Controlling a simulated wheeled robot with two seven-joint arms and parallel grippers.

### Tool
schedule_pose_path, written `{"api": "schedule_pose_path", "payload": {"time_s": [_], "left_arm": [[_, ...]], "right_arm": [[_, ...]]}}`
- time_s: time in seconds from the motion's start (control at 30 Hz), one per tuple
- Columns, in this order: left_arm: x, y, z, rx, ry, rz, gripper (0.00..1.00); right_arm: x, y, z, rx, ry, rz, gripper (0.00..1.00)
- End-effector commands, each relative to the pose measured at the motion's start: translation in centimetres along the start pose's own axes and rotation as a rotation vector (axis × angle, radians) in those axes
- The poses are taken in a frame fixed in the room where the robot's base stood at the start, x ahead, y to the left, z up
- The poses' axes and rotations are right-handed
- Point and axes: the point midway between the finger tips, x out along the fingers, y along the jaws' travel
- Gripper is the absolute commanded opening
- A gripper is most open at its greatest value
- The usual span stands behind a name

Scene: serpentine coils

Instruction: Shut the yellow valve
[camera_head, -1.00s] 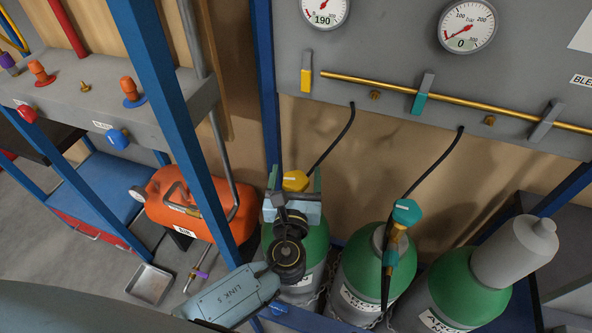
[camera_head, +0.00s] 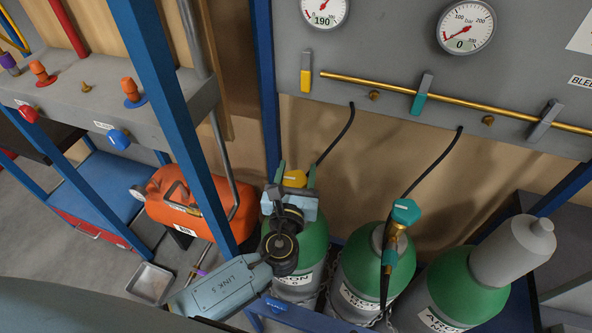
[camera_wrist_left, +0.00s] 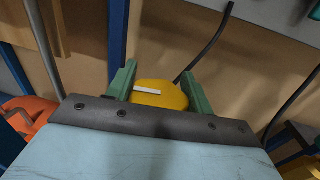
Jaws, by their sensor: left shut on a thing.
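The yellow valve knob (camera_head: 295,178) sits on top of the left green-shouldered cylinder (camera_head: 311,243). It has a pale stripe on its top. My left gripper (camera_head: 295,184) comes from the near side, with a finger on each side of the knob, and is shut on it. In the left wrist view the yellow knob (camera_wrist_left: 160,95) sits between the green fingers (camera_wrist_left: 160,88), its stripe nearly level in the picture. My wrist hides the valve's stem and much of the cylinder's top. My right gripper is not in view.
Two more cylinders stand to the right, one with a teal knob (camera_head: 406,211), one with a grey cap (camera_head: 513,250). A black hose (camera_head: 337,135) runs down behind the yellow knob from the gauge panel (camera_head: 400,60). A blue post (camera_head: 180,120) stands left of my arm.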

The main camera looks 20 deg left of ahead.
Motion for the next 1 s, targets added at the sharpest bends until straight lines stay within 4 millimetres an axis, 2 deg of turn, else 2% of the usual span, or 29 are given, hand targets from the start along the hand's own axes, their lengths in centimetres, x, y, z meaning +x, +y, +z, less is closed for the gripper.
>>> {"api": "schedule_pose_path", "payload": {"time_s": [0.2,0.57,0.6,0.73,1.0], "left_arm": [[-0.06,-0.25,0.10,0.004,0.000,-0.160,0.29],[-0.10,-0.40,0.04,0.000,0.002,-0.188,0.29],[-0.10,-0.40,0.04,0.000,0.002,-0.188,0.56],[-0.10,-0.39,0.03,0.000,0.002,-0.187,0.73],[-0.13,-0.37,0.02,0.000,0.002,-0.186,0.74]], "right_arm": [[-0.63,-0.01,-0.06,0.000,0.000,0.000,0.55],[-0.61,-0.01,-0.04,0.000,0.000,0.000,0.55],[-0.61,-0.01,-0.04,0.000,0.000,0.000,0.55],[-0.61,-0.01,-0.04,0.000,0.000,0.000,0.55],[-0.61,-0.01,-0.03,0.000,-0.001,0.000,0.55]]}}
